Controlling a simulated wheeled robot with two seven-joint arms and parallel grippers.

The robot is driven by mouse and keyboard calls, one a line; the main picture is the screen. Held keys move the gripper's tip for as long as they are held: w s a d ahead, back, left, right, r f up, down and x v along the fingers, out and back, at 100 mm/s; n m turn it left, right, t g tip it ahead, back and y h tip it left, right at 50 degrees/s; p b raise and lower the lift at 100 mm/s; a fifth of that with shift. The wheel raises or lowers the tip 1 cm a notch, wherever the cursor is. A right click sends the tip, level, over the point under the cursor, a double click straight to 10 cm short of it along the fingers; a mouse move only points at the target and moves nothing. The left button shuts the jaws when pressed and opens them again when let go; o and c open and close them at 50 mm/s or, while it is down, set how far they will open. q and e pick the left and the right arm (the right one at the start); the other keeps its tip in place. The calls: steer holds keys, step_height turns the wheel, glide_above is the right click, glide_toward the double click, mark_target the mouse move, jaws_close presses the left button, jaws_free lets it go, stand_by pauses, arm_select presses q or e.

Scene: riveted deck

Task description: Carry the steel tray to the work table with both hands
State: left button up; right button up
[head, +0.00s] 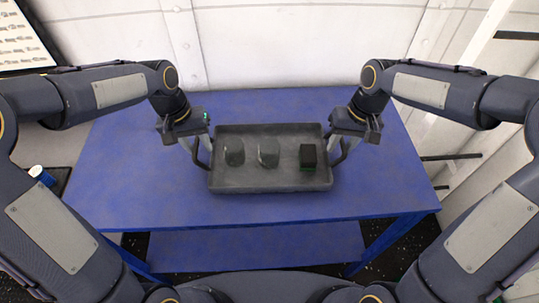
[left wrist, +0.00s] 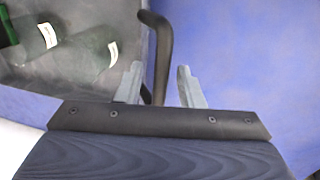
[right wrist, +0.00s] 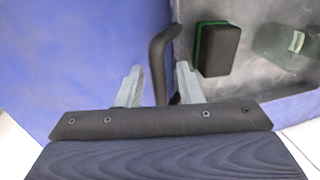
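The grey steel tray (head: 270,184) is over the middle of the blue work table (head: 150,190), level, and appears to rest on it. It carries two dark glassy bottles or jars (head: 235,152) (head: 268,153) and a black and green block (head: 308,156). My left gripper (head: 198,152) is at the tray's left handle; in the left wrist view its fingers (left wrist: 160,88) stand apart on either side of the dark handle (left wrist: 160,50). My right gripper (head: 343,152) is at the right handle; its fingers (right wrist: 158,86) are likewise apart around the handle (right wrist: 158,62). Gaps show beside both handles.
Blue tabletop is clear on all sides of the tray. A white panelled wall (head: 290,45) stands behind the table. A small blue and white can (head: 40,175) is at the far left, off the table. Dark bars (head: 452,157) stick out at the right.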

arm_select(q)
jaws_close()
arm_select(e)
jaws_close()
arm_select(q)
steer(key=shift+r, duration=0.15)
arm_select(e)
steer(key=shift+r, duration=0.15)
